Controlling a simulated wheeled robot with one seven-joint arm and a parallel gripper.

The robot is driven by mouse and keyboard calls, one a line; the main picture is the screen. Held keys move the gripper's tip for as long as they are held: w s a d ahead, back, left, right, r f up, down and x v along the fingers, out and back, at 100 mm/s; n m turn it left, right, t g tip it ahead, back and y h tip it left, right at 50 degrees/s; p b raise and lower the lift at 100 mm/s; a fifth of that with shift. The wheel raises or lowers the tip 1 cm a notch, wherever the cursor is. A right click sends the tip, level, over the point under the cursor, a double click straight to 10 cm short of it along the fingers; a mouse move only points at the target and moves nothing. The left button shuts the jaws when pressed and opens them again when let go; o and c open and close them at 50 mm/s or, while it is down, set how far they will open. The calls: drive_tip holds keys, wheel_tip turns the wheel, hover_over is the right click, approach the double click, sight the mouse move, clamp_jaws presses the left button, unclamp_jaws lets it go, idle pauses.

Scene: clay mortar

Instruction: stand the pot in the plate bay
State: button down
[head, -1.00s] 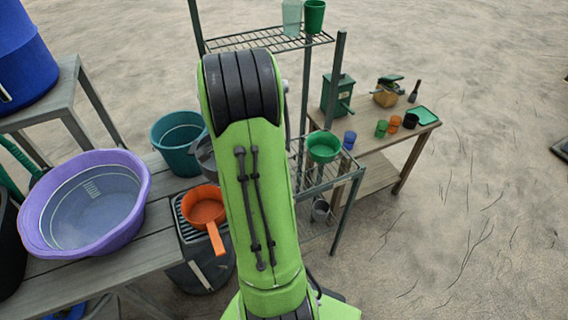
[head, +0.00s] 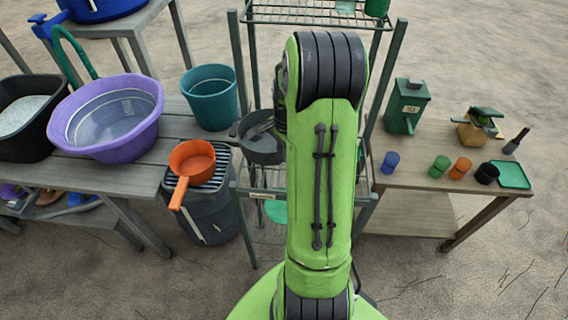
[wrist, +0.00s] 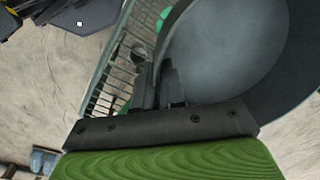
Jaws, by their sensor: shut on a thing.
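A dark grey pot (head: 258,152) is held up in front of the left part of the metal rack in the head view. In the wrist view the pot (wrist: 235,50) fills the upper right. My gripper (wrist: 172,88) is shut on the pot at its near side; the exact grip spot is partly hidden. In the head view my green arm hides most of the gripper. The rack's wire shelf (wrist: 105,65) shows beside the pot in the wrist view. A pale label (head: 262,195) is on the rack's shelf front. I cannot tell which part is the plate bay.
An orange saucepan (head: 191,160) sits on a dark bin (head: 205,215) left of the rack. A teal bucket (head: 210,97) and a purple tub (head: 107,118) stand on the left bench. Cups and a green box (head: 406,106) are on the right table. My arm hides the rack's middle.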

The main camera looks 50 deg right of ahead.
drive_tip(key=shift+f+b, duration=0.75)
drive_tip(key=shift+f, duration=2.25)
drive_tip(key=c, duration=1.2)
unclamp_jaws()
drive_tip(key=shift+r, duration=0.1)
wheel_tip(320, 180, up, 12)
drive_tip(key=p, duration=0.4)
drive_tip(key=s+a+r+n+t+h, duration=0.1)
drive_tip(key=s+a+r+n, duration=0.1)
drive_tip(key=a+r+n, duration=0.85)
drive_tip(key=s+a+n+t, duration=0.1)
drive_tip(key=s+a+n, duration=0.2)
drive_tip(key=a, duration=0.1)
drive_tip(key=s+a+r+n+t, duration=0.1)
drive_tip(key=s+a+n, duration=0.2)
drive_tip(key=s+a, duration=0.1)
drive_tip(key=s+a+r+n+t+y, duration=0.1)
drive_tip(key=s+a+n, duration=0.2)
drive_tip(key=a, duration=0.3)
drive_tip(key=shift+s+a+t, duration=0.2)
drive_tip(key=shift+s+t, duration=0.2)
drive_tip(key=shift+s, duration=0.1)
